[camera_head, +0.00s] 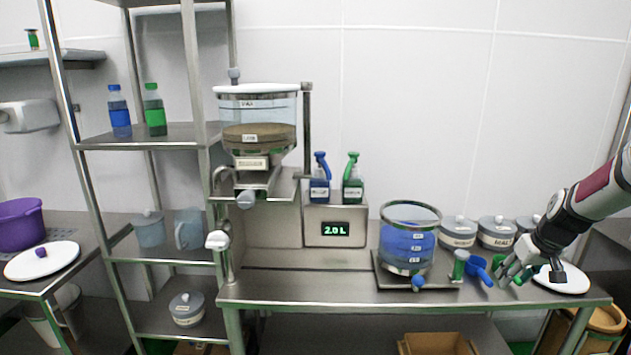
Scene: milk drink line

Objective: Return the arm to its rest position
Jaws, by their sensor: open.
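My arm reaches in from the right edge, and my gripper (506,277) is low over the right part of the steel table (340,290). Its fingers are apart, and I see nothing held between them. A blue scoop (480,269) lies just left of the fingers; whether they touch cannot be told. Something green shows at the fingers, too small to make out. A white round lid (571,281) lies on the table just right of the gripper, partly hidden by it.
A clear vessel with blue liquid (407,243) stands left of the gripper, beside a small green-topped cylinder (460,264). Several lidded grey tubs (458,232) line the back, some partly behind my arm. A hopper (257,120) and a steel shelf (180,135) stand left. The table's front middle is clear.

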